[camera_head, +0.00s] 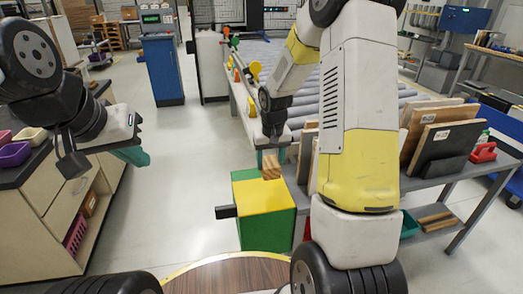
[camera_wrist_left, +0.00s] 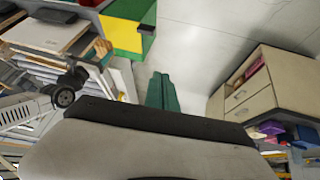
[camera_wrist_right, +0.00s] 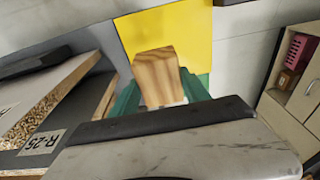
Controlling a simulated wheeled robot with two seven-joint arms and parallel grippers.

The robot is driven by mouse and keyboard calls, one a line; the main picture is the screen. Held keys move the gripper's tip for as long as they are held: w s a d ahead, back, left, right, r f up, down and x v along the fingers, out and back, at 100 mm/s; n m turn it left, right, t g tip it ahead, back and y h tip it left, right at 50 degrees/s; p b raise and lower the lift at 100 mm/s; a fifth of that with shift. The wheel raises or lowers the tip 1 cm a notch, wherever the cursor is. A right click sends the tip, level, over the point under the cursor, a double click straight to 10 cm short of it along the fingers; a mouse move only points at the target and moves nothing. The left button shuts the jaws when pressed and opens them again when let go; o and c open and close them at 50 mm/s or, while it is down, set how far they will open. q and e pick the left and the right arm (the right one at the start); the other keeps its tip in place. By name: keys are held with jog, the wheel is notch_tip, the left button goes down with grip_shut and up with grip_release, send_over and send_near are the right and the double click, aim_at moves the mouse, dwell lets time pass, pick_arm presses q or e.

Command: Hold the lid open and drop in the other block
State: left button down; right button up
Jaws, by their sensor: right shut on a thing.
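The box (camera_head: 266,230) has green sides and a yellow top (camera_head: 262,197), with a black handle (camera_head: 226,212) sticking out on its left. The top looks flat and closed. My right gripper (camera_head: 271,157) is shut on a light wooden block (camera_head: 271,168) just above the box. In the right wrist view the block (camera_wrist_right: 158,76) sits between green fingers, with the yellow top behind it. My left gripper (camera_head: 130,155) is well left of the box, away from the handle. Its green fingers (camera_wrist_left: 162,92) look shut together and empty.
A cabinet with drawers (camera_head: 55,210) stands at the left, near my left arm. Clear floor (camera_head: 170,200) lies between cabinet and box. A round brown tabletop (camera_head: 230,278) is in front.

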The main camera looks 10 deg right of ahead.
pick_arm(q)
jog(key=m+g+y, duration=0.2)
jog(key=m+g, duration=0.3)
jog(key=m, duration=0.3)
send_over(229, 218)
jog(key=s, duration=0.6)
notch_tip(229, 218, down, 26)
notch_tip(229, 218, down, 10)
jog(key=shift+r, duration=0.2)
jog(key=shift+w+d, duration=0.1)
jog(key=shift+w, duration=0.15)
dwell(0.4)
jog(key=shift+w, duration=0.75)
jog(key=shift+w, duration=0.1)
jog(key=shift+w, duration=0.95)
